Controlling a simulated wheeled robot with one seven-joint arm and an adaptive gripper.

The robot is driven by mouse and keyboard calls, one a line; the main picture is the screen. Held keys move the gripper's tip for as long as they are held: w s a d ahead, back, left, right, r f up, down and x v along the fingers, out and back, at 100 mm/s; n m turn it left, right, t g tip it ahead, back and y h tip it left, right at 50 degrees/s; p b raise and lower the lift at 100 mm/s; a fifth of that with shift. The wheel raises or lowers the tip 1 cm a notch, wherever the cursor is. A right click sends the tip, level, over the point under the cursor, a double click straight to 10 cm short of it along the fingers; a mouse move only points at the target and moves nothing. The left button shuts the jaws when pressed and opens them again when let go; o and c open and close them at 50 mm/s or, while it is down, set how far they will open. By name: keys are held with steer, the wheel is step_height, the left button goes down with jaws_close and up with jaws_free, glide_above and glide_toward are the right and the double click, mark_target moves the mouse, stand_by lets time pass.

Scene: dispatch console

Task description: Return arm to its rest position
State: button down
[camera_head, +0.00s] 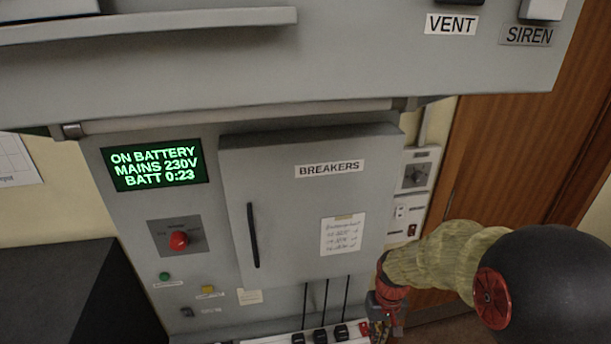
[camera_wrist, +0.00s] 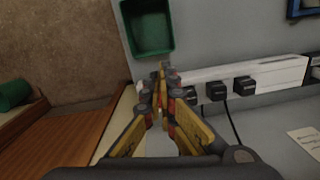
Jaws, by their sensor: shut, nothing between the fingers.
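My gripper shows in the wrist view (camera_wrist: 162,75) with its yellow and dark fingers closed together and nothing between them. It points toward a white power strip (camera_wrist: 270,72) with several black plugs on the grey console. In the head view my arm comes in from the right, and my gripper (camera_head: 384,318) is low at the console's right side, by the right end of the strip. Its fingertips are hard to make out there. I cannot tell whether the fingers touch the strip.
The breakers door (camera_head: 290,210) is closed. A display (camera_head: 155,166) reads ON BATTERY, MAINS 230V, BATT 0:23. A red knob (camera_head: 179,241) is below it. A green bin (camera_wrist: 148,28) is left of the strip. A wooden door (camera_head: 520,140) stands at right. A console ledge overhangs above.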

steer(key=s+r+t+b, duration=0.3)
steer(key=s+r+b, duration=0.1)
steer(key=s+b, duration=0.4)
steer(key=s+r+t+b, duration=0.3)
steer(key=s+r+b, duration=0.2)
steer(key=s+b, duration=0.2)
steer(key=shift+s+m+b, duration=0.3)
steer(key=shift+s+b, duration=0.05)
steer(key=shift+b, duration=0.5)
steer(key=shift+r+p, duration=0.2)
steer(key=shift+p, duration=0.3)
